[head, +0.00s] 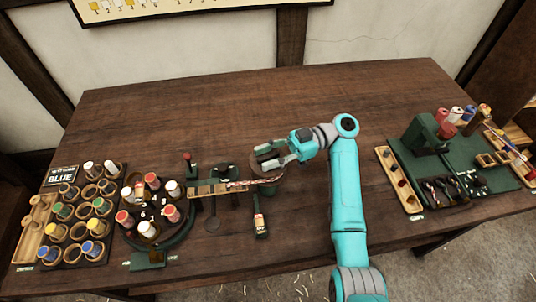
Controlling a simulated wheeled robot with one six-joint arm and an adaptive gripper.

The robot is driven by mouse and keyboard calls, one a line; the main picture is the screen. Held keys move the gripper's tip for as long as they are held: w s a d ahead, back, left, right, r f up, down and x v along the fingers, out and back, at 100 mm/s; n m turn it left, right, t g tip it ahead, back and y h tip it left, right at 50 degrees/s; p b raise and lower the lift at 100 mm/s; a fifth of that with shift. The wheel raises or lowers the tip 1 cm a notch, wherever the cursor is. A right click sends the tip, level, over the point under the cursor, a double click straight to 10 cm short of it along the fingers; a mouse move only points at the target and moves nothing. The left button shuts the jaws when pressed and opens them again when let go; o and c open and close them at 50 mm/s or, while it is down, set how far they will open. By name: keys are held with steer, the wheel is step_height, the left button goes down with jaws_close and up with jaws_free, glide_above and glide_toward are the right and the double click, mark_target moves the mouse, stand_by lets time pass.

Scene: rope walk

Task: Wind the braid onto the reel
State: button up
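A thin braid (245,184) in mixed colours lies along a pale wooden rail (208,189) at the middle of the table. Its right end runs close to a dark round disc (260,172), which looks like the reel and is partly hidden by my gripper. My gripper (268,157) is over this disc, with its fingers pointing left. I cannot tell whether the fingers hold the braid or the reel, or touch either.
A round dark stand with several coloured spools (147,228) is left of the rail. A spool rack (70,247) stands farther left. A green tool board (490,185) fills the right. The table's back (200,110) is clear.

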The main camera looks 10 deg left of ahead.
mark_target(268, 155)
steer(key=shift+r, duration=0.15)
step_height(268, 155, up, 10)
steer(key=shift+f, duration=0.15)
stand_by(0.3)
